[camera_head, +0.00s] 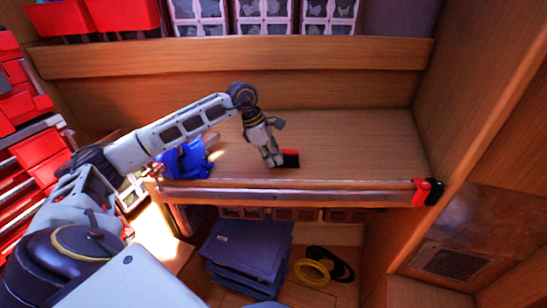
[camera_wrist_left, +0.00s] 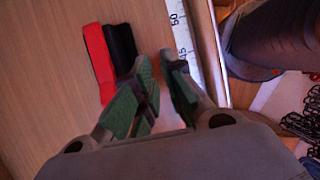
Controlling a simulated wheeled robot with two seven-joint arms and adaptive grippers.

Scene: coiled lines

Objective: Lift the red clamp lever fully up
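A clamp with a red lever (camera_head: 291,153) and a black part lies on the wooden shelf board, just right of my left gripper (camera_head: 275,163). In the left wrist view the red lever (camera_wrist_left: 98,60) lies flat beside the black part (camera_wrist_left: 122,46), left of the green-padded fingers. My left gripper (camera_wrist_left: 157,62) is partly open, with a narrow empty gap between its fingertips. The left finger is close to the black part; I cannot tell if they touch. A second red and black clamp (camera_head: 428,191) sits at the right end of the front rail. My right gripper is out of view.
A blue object (camera_head: 185,160) lies on the board left of the gripper. A measuring strip (camera_wrist_left: 186,45) runs along the board's edge. Blue folded stacks (camera_head: 245,250) and yellow and black coils (camera_head: 312,271) are below. The board's right half is clear.

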